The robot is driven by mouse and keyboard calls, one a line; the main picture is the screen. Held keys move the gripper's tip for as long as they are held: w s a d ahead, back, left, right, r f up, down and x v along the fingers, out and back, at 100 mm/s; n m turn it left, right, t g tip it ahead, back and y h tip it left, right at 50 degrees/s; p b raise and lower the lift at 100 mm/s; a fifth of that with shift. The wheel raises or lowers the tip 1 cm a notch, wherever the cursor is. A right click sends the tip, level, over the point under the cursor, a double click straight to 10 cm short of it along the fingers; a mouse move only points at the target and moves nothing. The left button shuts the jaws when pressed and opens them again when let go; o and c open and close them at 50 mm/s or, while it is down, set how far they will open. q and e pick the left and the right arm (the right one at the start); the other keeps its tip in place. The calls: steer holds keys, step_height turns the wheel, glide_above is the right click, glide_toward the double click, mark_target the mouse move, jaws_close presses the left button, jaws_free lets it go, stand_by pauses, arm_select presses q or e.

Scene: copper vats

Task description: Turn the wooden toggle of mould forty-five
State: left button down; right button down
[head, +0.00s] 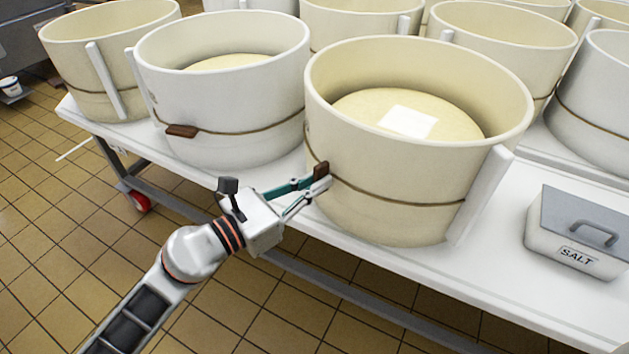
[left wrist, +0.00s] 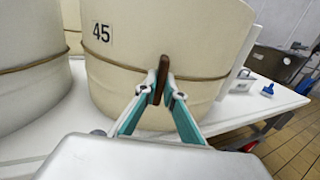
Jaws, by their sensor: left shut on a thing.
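Mould forty-five (head: 395,218) is the cream round mould at the front of the white table, with a cord band around it. Its number label "45" (left wrist: 102,32) shows in the left wrist view. The dark brown wooden toggle (head: 321,170) sits on the cord on the mould's left side. In the left wrist view the toggle (left wrist: 162,76) stands close to upright, across the cord line. My left gripper (head: 322,180) is shut on the toggle, with a fingertip on each side (left wrist: 161,94). My right gripper is in neither view.
A whiter mould (head: 225,115) stands close by on the left, its own brown toggle (head: 181,131) lying along its cord. More moulds stand behind. A grey-lidded salt box (head: 578,235) is at the right. The table's front edge is clear near my arm.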

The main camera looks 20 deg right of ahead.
arm_select(q)
steer(key=c, duration=2.1)
jaws_free()
steer(key=shift+c, duration=0.2)
steer(key=v, duration=1.2)
steer(key=shift+r, duration=0.1)
